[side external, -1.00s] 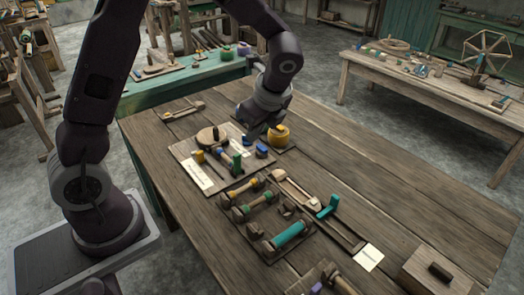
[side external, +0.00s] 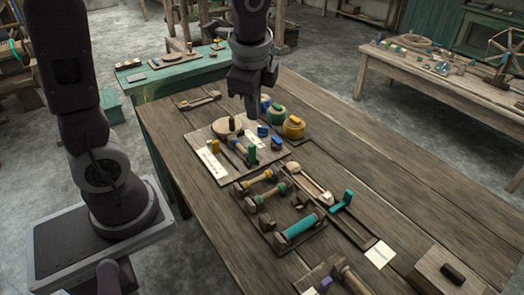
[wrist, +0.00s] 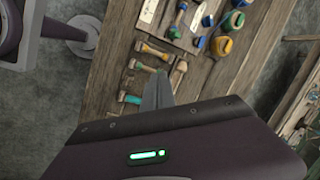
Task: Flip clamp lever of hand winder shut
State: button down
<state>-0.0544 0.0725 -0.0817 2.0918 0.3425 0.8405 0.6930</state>
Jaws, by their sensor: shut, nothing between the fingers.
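The hand winder is probably the board (side external: 207,165) with a round wooden disc (side external: 226,127), a dark upright peg, and small yellow, green and blue parts. I cannot tell for certain which part is its clamp lever. In the wrist view my shut fingers (wrist: 158,90) show near the rods, and the board (wrist: 193,22) lies farther up.
Green (side external: 277,113) and yellow (side external: 294,127) round pots stand right of the board. Several spool rods, including a teal roller (side external: 299,229), lie in front.

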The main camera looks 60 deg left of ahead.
aim_at(251, 154)
jog(key=w+a+f+m, duration=0.1)
jog(key=w+f+m, duration=0.1)
jog(key=f, duration=0.5)
jog(key=w+a+f+m+g, duration=0.1)
jog(key=w+a+f+m, duration=0.1)
jog(key=f, duration=0.5)
jog(key=w+a+f+m+g, duration=0.1)
jog(key=w+a+f+m, duration=0.1)
jog(key=f, duration=0.5)
jog(key=shift+w+a+m+y, duration=0.2)
jog(key=shift+w+m+y, duration=0.2)
jog(key=shift+w+m, duration=0.25)
jog(key=shift+a+f, duration=0.15)
jog(key=shift+a, duration=2)
jog(key=shift+a, duration=0.1)
